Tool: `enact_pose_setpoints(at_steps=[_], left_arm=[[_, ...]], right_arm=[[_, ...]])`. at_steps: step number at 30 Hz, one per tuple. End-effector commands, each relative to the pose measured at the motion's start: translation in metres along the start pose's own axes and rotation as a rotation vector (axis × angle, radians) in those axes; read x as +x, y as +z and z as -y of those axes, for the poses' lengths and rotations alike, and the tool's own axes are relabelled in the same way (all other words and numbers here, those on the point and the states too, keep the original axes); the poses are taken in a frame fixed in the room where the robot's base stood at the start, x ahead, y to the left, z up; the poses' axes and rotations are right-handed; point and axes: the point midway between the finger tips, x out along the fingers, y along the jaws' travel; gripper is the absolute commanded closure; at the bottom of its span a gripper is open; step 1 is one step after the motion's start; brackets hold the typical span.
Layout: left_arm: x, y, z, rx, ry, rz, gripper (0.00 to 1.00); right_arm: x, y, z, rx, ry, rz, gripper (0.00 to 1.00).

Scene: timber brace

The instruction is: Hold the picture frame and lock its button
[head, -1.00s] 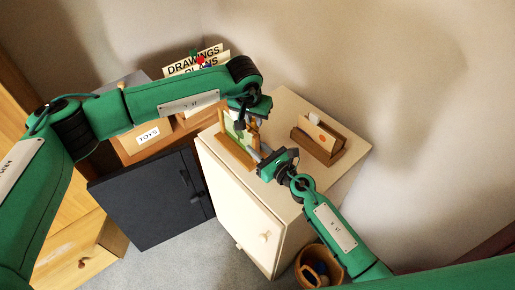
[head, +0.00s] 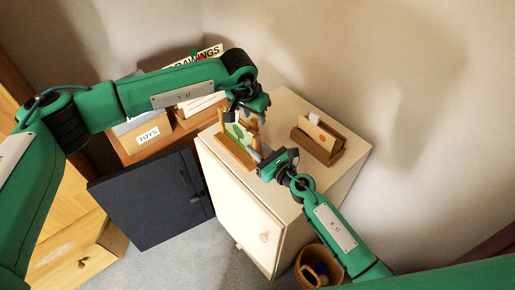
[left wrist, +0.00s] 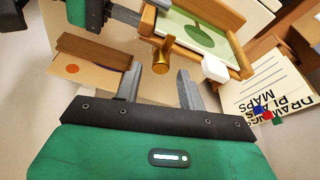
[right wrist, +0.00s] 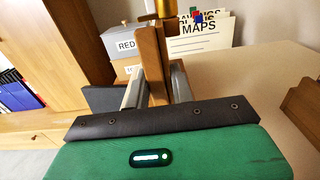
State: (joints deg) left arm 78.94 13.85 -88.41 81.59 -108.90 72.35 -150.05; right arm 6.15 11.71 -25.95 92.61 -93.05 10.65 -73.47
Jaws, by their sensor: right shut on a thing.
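The picture frame (head: 234,152), wooden with a green picture, stands on top of the cream cabinet. My right gripper (head: 262,162) is shut on the frame's wooden side, which also shows between its fingers in the right wrist view (right wrist: 151,66). My left gripper (left wrist: 156,76) is open and empty near the frame. A small white block (left wrist: 215,70) sits at the frame's edge beside the knob. In the head view my left gripper partly hides the frame's top.
The cream cabinet top (head: 290,108) also bears a wooden holder with cards (head: 318,140) to the right. A box labelled TOYS (head: 148,137) and a DRAWINGS folder (head: 212,53) are behind to the left. A dark door (head: 150,205) stands in front on the left.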

Motion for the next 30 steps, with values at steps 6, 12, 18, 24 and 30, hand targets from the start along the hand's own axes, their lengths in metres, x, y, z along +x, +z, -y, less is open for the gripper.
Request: enact_pose_setpoints(at_steps=[6,12,18,24,30], left_arm=[[-0.018,-0.006,0.000,0.001,-0.001,-0.002,0.60],[-0.033,-0.010,0.000,0.000,-0.002,-0.001,0.60],[-0.043,-0.013,0.000,0.000,-0.001,-0.001,0.60],[-0.043,-0.013,0.000,0.000,-0.001,0.000,0.60],[-0.043,-0.013,0.000,0.000,-0.001,0.000,0.60]], right_arm=[[0.000,0.000,0.000,0.000,0.000,0.001,1.00],[0.000,0.000,0.000,0.000,0.000,0.001,1.00],[0.000,0.000,0.000,0.000,0.000,0.001,1.00],[0.000,0.000,0.000,0.000,0.000,0.001,0.73],[0.000,0.000,0.000,0.000,0.000,0.000,0.51]])
